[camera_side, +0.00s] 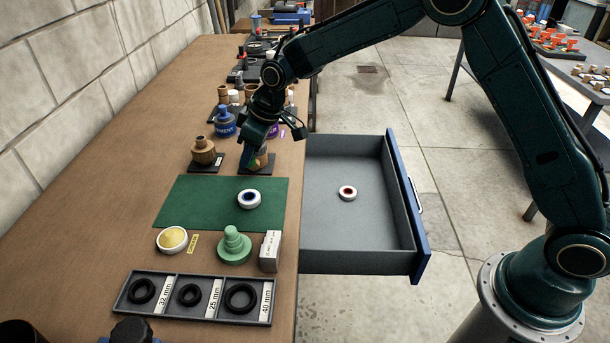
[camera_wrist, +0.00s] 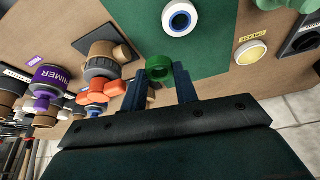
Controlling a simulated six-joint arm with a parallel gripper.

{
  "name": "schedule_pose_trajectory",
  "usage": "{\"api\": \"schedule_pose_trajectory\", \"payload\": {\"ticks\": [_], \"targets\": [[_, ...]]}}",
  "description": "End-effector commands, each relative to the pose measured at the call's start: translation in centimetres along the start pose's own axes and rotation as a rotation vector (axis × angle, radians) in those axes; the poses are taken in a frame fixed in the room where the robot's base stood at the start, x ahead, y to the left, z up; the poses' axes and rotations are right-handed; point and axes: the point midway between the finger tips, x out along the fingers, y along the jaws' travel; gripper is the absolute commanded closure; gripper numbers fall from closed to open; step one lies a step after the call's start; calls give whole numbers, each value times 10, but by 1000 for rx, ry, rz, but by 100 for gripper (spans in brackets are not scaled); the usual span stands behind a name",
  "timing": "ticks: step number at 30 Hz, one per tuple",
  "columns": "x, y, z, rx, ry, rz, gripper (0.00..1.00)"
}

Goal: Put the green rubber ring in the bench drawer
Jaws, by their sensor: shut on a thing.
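My gripper (camera_side: 248,160) is low over the bench, beyond the far edge of the green mat (camera_side: 190,205). In the wrist view my gripper (camera_wrist: 160,75) has its two blue fingers closed on the green rubber ring (camera_wrist: 158,71). In the side view the ring is mostly hidden by the fingers and cannot be made out clearly. The bench drawer (camera_side: 340,232) is pulled open at the right side of the bench, to the right of my gripper. A white roll with a red centre (camera_side: 348,193) lies inside it.
A white roll with a blue centre (camera_side: 249,199) sits on the mat. Nearer are a yellow-filled tub (camera_side: 172,240), a green stepped fitting (camera_side: 235,246) and a tray of black rings (camera_side: 193,311). Brown fittings (camera_side: 204,152) and a blue can (camera_side: 225,121) crowd the far side.

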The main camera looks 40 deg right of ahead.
Motion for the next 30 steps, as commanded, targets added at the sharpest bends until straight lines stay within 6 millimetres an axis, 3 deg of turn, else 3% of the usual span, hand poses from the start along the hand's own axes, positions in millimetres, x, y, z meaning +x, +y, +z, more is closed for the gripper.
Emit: {"api": "schedule_pose_trajectory", "payload": {"ticks": [17, 21, 30], "targets": [[-32, 52, 130, 331, -3, 136, 92], [-39, 60, 168, 292, -2, 118, 92], [-42, 65, 198, 55, 0, 21, 92]]}}
